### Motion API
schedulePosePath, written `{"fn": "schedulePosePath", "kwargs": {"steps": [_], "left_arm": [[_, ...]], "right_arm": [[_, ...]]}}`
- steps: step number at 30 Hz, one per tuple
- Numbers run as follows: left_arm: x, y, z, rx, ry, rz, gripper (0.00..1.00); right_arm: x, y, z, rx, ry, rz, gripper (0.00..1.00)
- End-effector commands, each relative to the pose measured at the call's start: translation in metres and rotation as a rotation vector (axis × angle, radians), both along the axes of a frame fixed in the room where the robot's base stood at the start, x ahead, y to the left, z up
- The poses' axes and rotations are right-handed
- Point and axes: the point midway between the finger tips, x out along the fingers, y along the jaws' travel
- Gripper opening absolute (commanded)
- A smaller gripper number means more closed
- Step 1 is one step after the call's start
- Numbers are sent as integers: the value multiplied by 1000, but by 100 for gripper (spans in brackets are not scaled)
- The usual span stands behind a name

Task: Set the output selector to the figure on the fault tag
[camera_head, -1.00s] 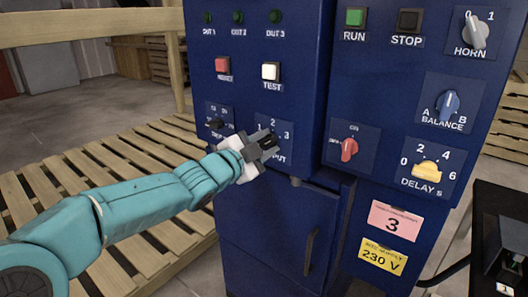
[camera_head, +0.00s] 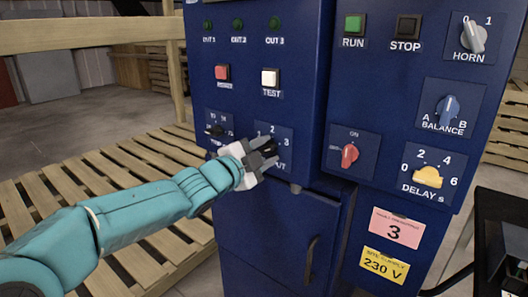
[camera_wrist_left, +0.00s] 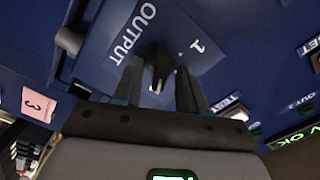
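The output selector is a black knob (camera_wrist_left: 160,65) on a blue plate (camera_wrist_left: 197,70) marked OUTPUT. In the head view its plate (camera_head: 286,165) shows the figures 1, 2 and 3. My left gripper (camera_head: 265,151) is at this knob and partly hides it. In the left wrist view the fingers (camera_wrist_left: 158,90) stand open on either side of the knob, with small gaps. A white mark shows on the knob's end; I cannot tell surely which figure it points to. The pink fault tag (camera_head: 396,228) reads 3. It also shows in the left wrist view (camera_wrist_left: 38,104). My right gripper is out of view.
Around the selector are another black selector (camera_head: 215,130), a red button (camera_head: 222,72), a white TEST button (camera_head: 270,77) and a red switch (camera_head: 349,155). A yellow DELAY knob (camera_head: 428,177) is farther right. Wooden pallets (camera_head: 60,190) lie at left.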

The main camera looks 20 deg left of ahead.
Motion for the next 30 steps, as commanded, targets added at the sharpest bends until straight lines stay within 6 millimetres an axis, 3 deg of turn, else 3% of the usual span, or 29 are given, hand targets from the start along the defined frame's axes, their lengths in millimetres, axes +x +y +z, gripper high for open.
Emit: {"fn": "schedulePosePath", "kwargs": {"steps": [6,10,24,30], "left_arm": [[-1,1,0,-1,0,0,42],[-13,6,1,-2,-1,1,42],[-122,46,3,0,-1,4,42],[-148,54,1,-1,-1,2,42]], "right_arm": [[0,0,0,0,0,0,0],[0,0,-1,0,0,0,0],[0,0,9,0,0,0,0],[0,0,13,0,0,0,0]]}}
